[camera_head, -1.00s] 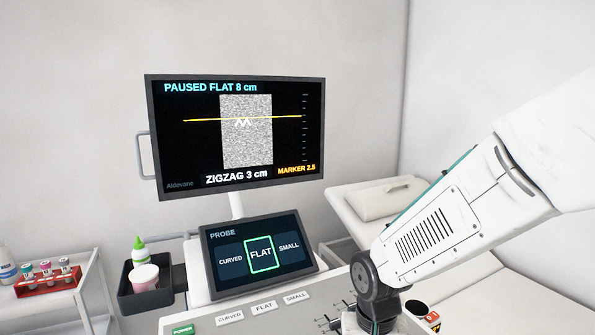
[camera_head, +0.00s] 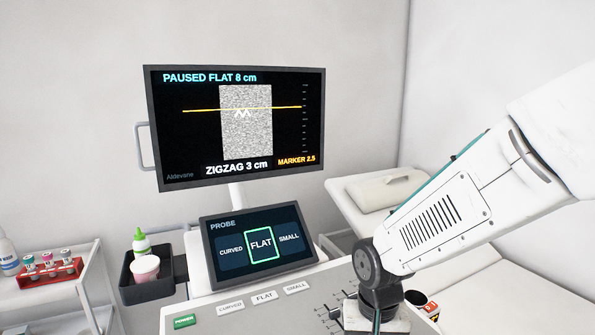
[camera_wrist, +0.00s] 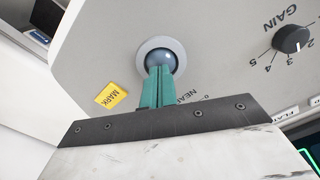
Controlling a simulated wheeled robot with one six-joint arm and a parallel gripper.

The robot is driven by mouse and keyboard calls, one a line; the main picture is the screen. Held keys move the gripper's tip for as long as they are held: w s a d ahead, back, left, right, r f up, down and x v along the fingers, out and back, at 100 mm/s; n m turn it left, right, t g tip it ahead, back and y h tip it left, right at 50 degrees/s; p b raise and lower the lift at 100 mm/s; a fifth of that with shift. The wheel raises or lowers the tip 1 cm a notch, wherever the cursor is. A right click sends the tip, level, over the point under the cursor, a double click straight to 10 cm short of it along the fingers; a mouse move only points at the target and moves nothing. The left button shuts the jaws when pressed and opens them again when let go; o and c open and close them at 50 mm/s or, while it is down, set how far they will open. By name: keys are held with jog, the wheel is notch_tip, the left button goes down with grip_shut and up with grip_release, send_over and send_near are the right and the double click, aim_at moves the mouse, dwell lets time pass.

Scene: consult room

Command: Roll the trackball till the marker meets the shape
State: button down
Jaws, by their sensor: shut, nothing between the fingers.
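The monitor (camera_head: 160,150) reads "PAUSED FLAT 8 cm", "ZIGZAG 3 cm" and "MARKER 2.5". The yellow marker line (camera_head: 205,110) crosses the grey scan strip, at or just above the top of the small white zigzag shape (camera_head: 242,114). In the wrist view the blue-grey trackball (camera_wrist: 160,55) sits in a pale ring on the console. My gripper (camera_wrist: 160,70) is shut and empty, its teal fingertips at the ball's near edge and overlapping it in the picture. I cannot tell whether they touch it. In the head view my arm hides the ball and fingertips.
A yellow MARK key (camera_wrist: 111,94) lies beside the ball, and a black GAIN knob (camera_wrist: 290,39) is to the right. The probe touchscreen (camera_head: 225,275) has FLAT outlined green. The console (camera_head: 215,320) carries a green POWER key (camera_head: 185,321). A black tray (camera_head: 130,292) holds a bottle and cup.

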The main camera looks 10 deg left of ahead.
jog(key=shift+r, duration=2.05)
jog(key=shift+r, duration=0.1)
jog(key=shift+w+a+f, duration=0.1)
jog(key=shift+f, duration=0.85)
jog(key=shift+w+a+f, duration=0.1)
jog(key=shift+f, duration=0.8)
jog(key=shift+f, duration=0.75)
dwell(0.9)
jog(key=shift+s+d, duration=0.2)
dwell(0.4)
jog(key=shift+r, duration=2.5)
